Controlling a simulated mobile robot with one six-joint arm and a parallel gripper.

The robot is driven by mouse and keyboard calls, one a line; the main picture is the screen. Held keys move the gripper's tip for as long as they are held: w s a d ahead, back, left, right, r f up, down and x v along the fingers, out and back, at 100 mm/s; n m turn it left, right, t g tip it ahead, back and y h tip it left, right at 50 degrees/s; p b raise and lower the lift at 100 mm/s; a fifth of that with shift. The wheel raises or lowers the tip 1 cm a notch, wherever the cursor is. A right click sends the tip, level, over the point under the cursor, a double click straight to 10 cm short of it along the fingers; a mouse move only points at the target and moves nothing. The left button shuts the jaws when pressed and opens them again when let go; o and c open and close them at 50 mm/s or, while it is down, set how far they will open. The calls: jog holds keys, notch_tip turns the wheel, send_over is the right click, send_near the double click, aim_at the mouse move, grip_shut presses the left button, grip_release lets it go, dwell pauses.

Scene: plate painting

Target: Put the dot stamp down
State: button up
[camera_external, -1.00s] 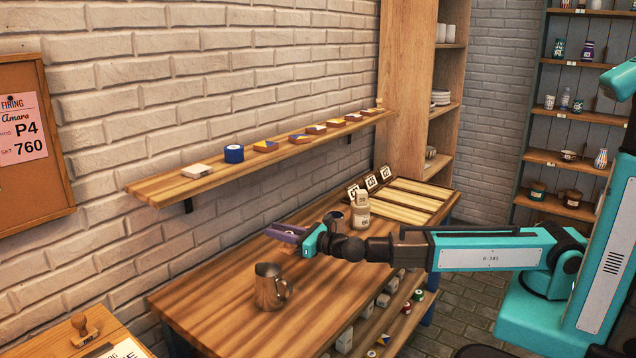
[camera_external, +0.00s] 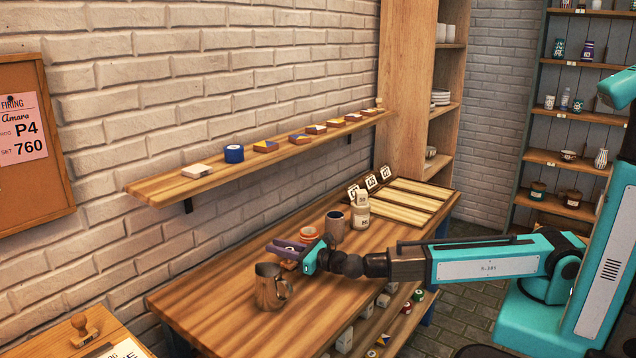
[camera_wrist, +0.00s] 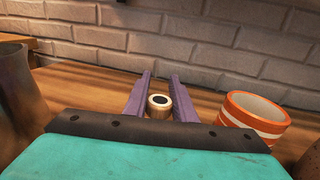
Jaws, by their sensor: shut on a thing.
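The dot stamp (camera_wrist: 159,102) is a small round wooden piece with a dark dot on its pale end. It sits between the two purple fingers of my gripper (camera_wrist: 158,98) in the wrist view, and the gripper is shut on it. In the external view my gripper (camera_external: 288,247) is low over the wooden table (camera_external: 215,300), just behind the metal pitcher. The stamp is mostly hidden there by the fingers. I cannot tell whether the stamp touches the table.
The metal pitcher (camera_external: 271,288) stands close in front of the gripper. An orange-and-white banded cup (camera_wrist: 252,115) is close to its right in the wrist view. A dark cup (camera_external: 334,226) and white bottle (camera_external: 360,210) stand farther back. The table's left part is clear.

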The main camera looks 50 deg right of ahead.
jog(key=shift+f, duration=0.2)
jog(key=o, duration=1)
jog(key=shift+r, duration=0.1)
jog(key=shift+r, duration=0.2)
jog(key=shift+s+d, duration=0.2)
jog(key=shift+s, duration=0.75)
jog(key=shift+s+d, duration=0.2)
jog(key=shift+s, duration=0.8)
jog(key=shift+s+d, duration=0.2)
jog(key=shift+s, duration=0.75)
jog(key=shift+s+r+p, duration=0.1)
jog(key=shift+s+p, duration=0.25)
jog(key=shift+p, duration=0.25)
jog(key=s+p, duration=0.1)
jog(key=p, duration=0.1)
jog(key=s+p, duration=0.1)
jog(key=p, duration=0.1)
jog(key=shift+s+d, duration=0.2)
jog(key=shift+d, duration=0.05)
jog(key=shift+p, duration=0.75)
